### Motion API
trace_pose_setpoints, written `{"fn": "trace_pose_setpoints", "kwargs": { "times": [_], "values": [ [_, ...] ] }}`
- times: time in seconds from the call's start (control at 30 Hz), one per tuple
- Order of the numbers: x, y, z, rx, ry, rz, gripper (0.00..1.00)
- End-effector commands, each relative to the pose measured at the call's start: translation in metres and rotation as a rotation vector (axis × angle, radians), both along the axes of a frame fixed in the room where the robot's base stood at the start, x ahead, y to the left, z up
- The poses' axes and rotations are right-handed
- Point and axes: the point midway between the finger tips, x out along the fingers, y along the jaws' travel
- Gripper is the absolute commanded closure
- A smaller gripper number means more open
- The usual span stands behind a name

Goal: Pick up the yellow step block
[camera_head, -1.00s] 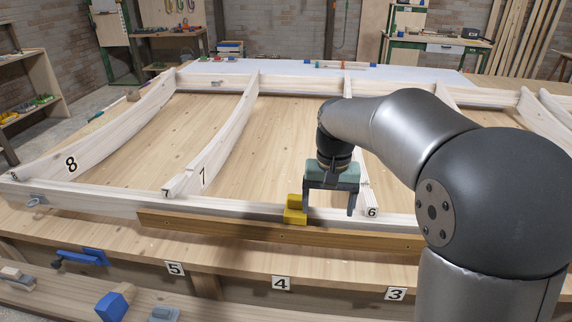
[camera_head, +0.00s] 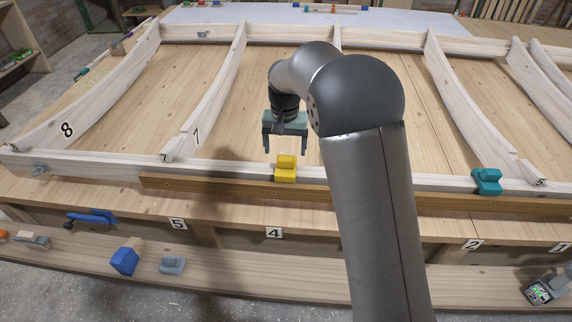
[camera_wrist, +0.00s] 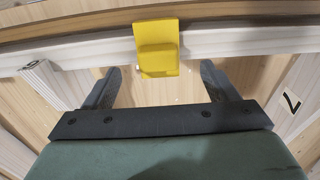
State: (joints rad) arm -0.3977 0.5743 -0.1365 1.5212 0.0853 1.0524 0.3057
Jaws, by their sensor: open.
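The yellow step block (camera_head: 286,168) sits on the white front beam, against the brown wooden strip. My gripper (camera_head: 285,146) is open and empty, just behind and above the block in the head view, with its fingers pointing down. In the wrist view the yellow step block (camera_wrist: 157,48) lies ahead of the gap between the two fingers of my gripper (camera_wrist: 161,82). The fingers stand to either side of it, apart from it.
A teal step block (camera_head: 487,181) sits on the same beam at right. White curved ribs (camera_head: 213,93), some numbered, run back from the beam. A blue clamp (camera_head: 92,217), a blue block (camera_head: 125,261) and a grey-blue piece (camera_head: 171,265) lie at the lower left.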

Motion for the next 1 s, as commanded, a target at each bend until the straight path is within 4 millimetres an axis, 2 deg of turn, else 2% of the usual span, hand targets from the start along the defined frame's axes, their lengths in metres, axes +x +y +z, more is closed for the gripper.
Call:
{"fn": "trace_pose_setpoints", "kwargs": {
  "times": [0.23,0.5,0.8,0.97,1.0],
  "values": [
    [0.000,-0.001,-0.017,-0.002,0.003,0.000,0.20],
    [0.000,-0.003,-0.055,0.000,0.001,-0.001,0.20],
    [0.000,-0.003,-0.061,0.001,-0.001,0.000,0.20],
    [0.000,-0.003,-0.061,0.001,-0.001,0.000,0.65],
    [0.000,-0.003,-0.060,0.001,-0.001,0.000,0.69]
  ]
}}
